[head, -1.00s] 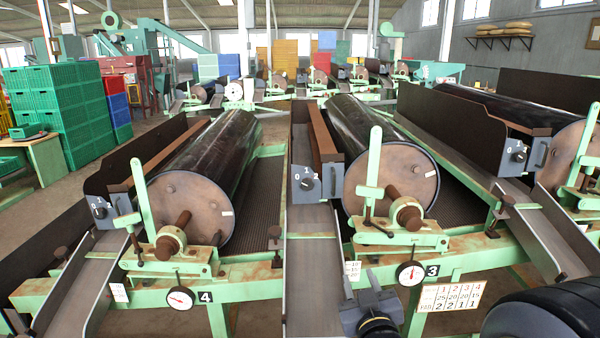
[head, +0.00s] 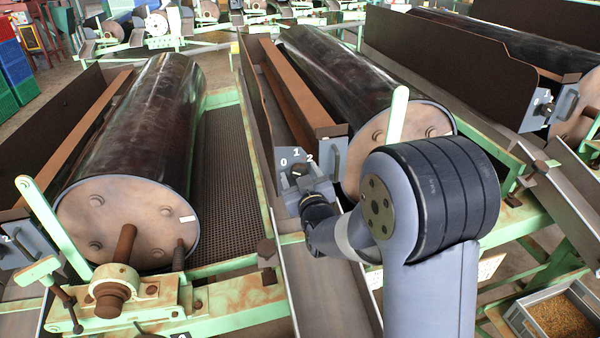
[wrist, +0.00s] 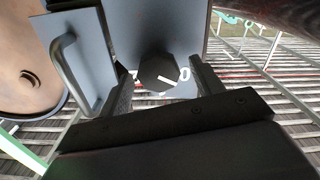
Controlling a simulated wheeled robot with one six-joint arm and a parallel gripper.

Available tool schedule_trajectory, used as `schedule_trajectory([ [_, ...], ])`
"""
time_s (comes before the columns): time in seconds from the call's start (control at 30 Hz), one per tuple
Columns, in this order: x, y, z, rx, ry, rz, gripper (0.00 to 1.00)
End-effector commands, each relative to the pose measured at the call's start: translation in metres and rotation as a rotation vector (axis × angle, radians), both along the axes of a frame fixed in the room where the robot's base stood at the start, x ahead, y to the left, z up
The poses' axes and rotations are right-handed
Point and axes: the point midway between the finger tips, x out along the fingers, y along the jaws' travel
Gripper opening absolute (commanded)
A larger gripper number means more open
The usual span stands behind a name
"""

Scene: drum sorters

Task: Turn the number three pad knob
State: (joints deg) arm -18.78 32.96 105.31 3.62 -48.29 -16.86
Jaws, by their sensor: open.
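The number three knob (head: 299,170) is a dark round knob on a grey plate (head: 291,158) marked 0, 1 and 2, at the front end of the middle drum's brown beam. In the wrist view the knob (wrist: 158,72) sits between the two fingers of my open gripper (wrist: 161,76), with gaps visible on both sides. Its white mark slants to the lower right, on the 0 side; the 1 is hidden there. In the head view my gripper (head: 308,187) is just in front of the plate, and my arm covers part of the drum's front.
A grey handle (wrist: 75,70) stands beside the plate, left of my fingers in the wrist view. The middle drum (head: 360,85) lies behind my arm. A metal chute (head: 325,285) slopes below the plate. Another drum (head: 140,130) stands left, and a grain tray (head: 560,312) is low right.

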Motion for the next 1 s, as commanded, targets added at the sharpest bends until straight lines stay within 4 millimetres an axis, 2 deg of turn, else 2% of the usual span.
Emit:
schedule_trajectory([
  [0.33, 0.0042, 0.0010, 0.0000, 0.000, 0.000, 0.000, 0.63],
  [0.87, 0.0040, 0.0011, 0.0001, 0.000, 0.000, 0.000, 0.20],
  [1.0, 0.0039, 0.0011, -0.0002, 0.003, 0.000, 0.000, 0.18],
])
